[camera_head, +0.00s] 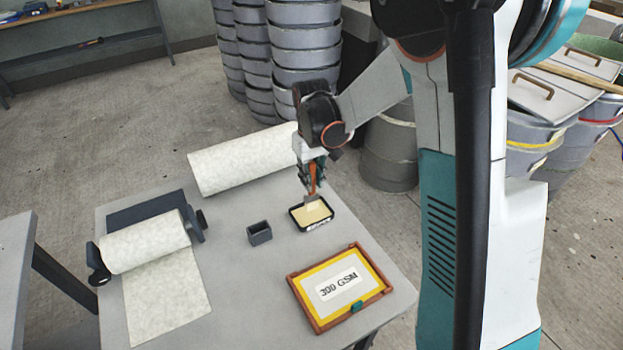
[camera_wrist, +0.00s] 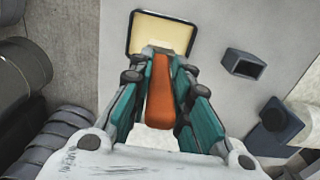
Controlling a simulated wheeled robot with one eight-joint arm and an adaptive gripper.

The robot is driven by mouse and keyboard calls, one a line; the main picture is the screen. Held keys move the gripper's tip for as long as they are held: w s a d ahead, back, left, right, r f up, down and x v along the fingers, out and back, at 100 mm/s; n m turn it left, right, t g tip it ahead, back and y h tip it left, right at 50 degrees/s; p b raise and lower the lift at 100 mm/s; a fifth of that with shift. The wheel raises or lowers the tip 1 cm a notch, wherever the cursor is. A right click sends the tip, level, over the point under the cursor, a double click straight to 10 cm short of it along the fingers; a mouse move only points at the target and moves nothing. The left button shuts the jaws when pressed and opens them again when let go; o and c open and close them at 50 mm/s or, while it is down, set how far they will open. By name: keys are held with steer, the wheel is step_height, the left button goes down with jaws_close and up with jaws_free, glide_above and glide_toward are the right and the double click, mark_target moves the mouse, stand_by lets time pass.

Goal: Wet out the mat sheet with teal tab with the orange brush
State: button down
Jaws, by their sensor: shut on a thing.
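My gripper (camera_head: 312,168) is shut on the orange brush (camera_head: 313,183), which points down over the far part of a small black tray (camera_head: 330,221) of pale yellow liquid. I cannot tell whether the bristles touch the liquid. In the wrist view the brush handle (camera_wrist: 160,95) lies between the teal fingers of my gripper (camera_wrist: 160,58), with the tray (camera_wrist: 131,40) beyond. The mat sheet (camera_head: 367,290) lies in a red-brown frame at the table's front right. It has a yellow border, a white "300 GSM" label and a teal tab (camera_head: 356,307) on its near side.
A small dark open holder (camera_head: 259,233) stands left of the tray. A roll of white mat (camera_head: 146,242) on a dispenser is at left, and a larger white roll (camera_head: 243,160) lies at the back. Stacked grey buckets (camera_head: 307,50) stand behind the table (camera_head: 240,300).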

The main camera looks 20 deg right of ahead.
mark_target(312, 163)
steer(key=shift+r+p, duration=1.25)
steer(key=shift+r, duration=1)
